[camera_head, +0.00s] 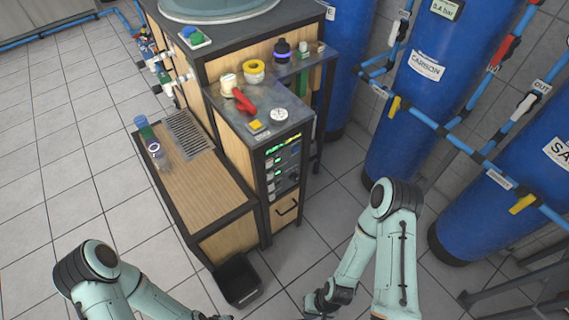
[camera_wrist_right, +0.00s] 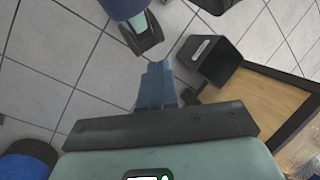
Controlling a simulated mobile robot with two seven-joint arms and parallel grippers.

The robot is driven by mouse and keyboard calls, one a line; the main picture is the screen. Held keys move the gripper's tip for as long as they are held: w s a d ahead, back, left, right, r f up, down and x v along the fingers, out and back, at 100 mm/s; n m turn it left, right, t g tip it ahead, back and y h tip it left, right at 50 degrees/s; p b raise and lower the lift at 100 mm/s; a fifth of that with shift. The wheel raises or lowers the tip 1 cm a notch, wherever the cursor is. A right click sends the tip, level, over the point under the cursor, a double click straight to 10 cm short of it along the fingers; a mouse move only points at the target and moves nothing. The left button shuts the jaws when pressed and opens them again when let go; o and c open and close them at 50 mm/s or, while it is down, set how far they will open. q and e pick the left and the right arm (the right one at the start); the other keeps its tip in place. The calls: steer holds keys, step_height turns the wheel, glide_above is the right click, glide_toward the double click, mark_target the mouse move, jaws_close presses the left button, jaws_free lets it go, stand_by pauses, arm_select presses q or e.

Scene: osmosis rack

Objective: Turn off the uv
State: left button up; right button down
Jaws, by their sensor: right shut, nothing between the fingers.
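The control panel (camera_head: 283,166) is on the front of the narrow wooden cabinet, a dark upright strip with several small modules and green lit displays. Its labels are too small to read, so I cannot tell which module is the UV one. My right arm reaches down at the bottom right of the head view, low and in front of the cabinet, apart from the panel. My right gripper (camera_wrist_right: 156,86) shows in the right wrist view with its blue fingers shut and empty, above the floor.
A red-handled tool (camera_head: 244,100), yellow tape (camera_head: 254,70) and a gauge (camera_head: 279,115) lie on the cabinet top. A low wooden bench (camera_head: 195,190) stands left. A black bin (camera_head: 238,281) stands on the floor. Blue tanks (camera_head: 425,90) and pipes are at right.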

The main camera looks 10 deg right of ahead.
arm_select(q)
steer(key=shift+d, duration=0.25)
arm_select(e)
steer(key=shift+w+d, duration=0.1)
steer(key=shift+d, duration=0.15)
arm_select(q)
steer(key=shift+f, duration=0.1)
arm_select(e)
steer(key=shift+w+a, duration=0.1)
steer(key=w+r+m+t+y+b, duration=0.25)
steer(key=w+m+t+b, duration=0.45)
steer(key=w, duration=1.1)
arm_select(q)
step_height(320, 180, down, 15)
steer(key=w+a+t+b, duration=0.1)
steer(key=w+b, duration=0.1)
steer(key=b, duration=0.6)
steer(key=shift+w+a+t, duration=0.2)
steer(key=shift+w+t, duration=0.15)
steer(key=shift+t, duration=0.05)
arm_select(e)
steer(key=w+d+r+m+t, duration=0.2)
steer(key=w+d+r+t, duration=0.2)
steer(key=w+r+t, duration=0.4)
steer(key=w+r, duration=0.5)
steer(key=r, duration=0.4)
steer(key=shift+w+r+m+t, duration=0.15)
steer(key=shift+m+t, duration=0.15)
arm_select(q)
steer(key=shift+b, duration=0.3)
